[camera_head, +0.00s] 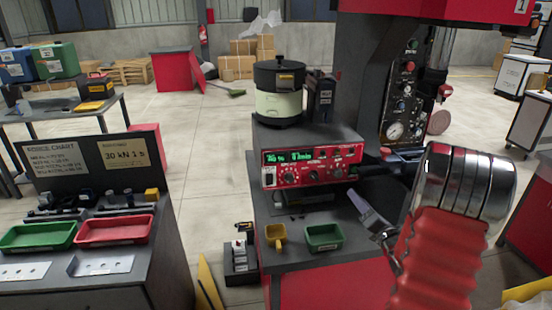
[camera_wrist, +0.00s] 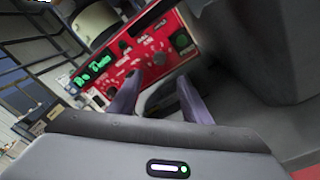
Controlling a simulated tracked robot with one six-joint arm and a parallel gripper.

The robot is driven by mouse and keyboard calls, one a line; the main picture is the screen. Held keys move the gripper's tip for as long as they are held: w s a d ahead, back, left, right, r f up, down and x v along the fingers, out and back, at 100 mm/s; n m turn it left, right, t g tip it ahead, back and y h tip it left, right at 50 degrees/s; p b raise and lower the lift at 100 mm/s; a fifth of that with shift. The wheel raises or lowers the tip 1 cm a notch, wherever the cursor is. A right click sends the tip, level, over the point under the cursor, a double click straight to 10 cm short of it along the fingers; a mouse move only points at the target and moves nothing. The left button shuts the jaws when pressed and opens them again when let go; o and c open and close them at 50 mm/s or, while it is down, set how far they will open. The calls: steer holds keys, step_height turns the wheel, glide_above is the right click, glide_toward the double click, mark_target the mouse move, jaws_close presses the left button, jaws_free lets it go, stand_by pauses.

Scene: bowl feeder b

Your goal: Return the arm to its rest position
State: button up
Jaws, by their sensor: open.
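My gripper (camera_head: 372,222) hangs over the right part of the dark bench top, in front of the red control box (camera_head: 312,166) with its green display. My red and chrome arm fills the right of the head view. In the wrist view my gripper (camera_wrist: 160,100) has its two dark fingers spread apart with nothing between them. The red control box (camera_wrist: 130,60) lies beyond the fingertips in that view and looks tilted. The head view shows only part of the gripper, beside my arm.
A yellow scoop (camera_head: 276,236) and a green tray (camera_head: 324,237) sit on the bench left of my gripper. A red and black machine (camera_head: 400,85) rises close behind my arm.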

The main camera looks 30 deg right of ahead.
steer(key=w+a+r+m+g+h, duration=0.1)
steer(key=a+r+m+g, duration=0.2)
steer(key=a+r+m, duration=0.35)
steer(key=a+r+m+g, duration=0.35)
steer(key=a+m, duration=0.35)
steer(key=a, duration=0.5)
steer(key=s+a+m+g+y, duration=0.4)
steer(key=s+a+m, duration=0.7)
steer(key=s+a, duration=1.1)
steer(key=shift+s+a+r+g+y, duration=0.15)
steer(key=shift+a+r+g+y, duration=0.2)
steer(key=shift+a+g, duration=0.45)
steer(key=shift+f, duration=0.1)
steer(key=shift+c, duration=0.4)
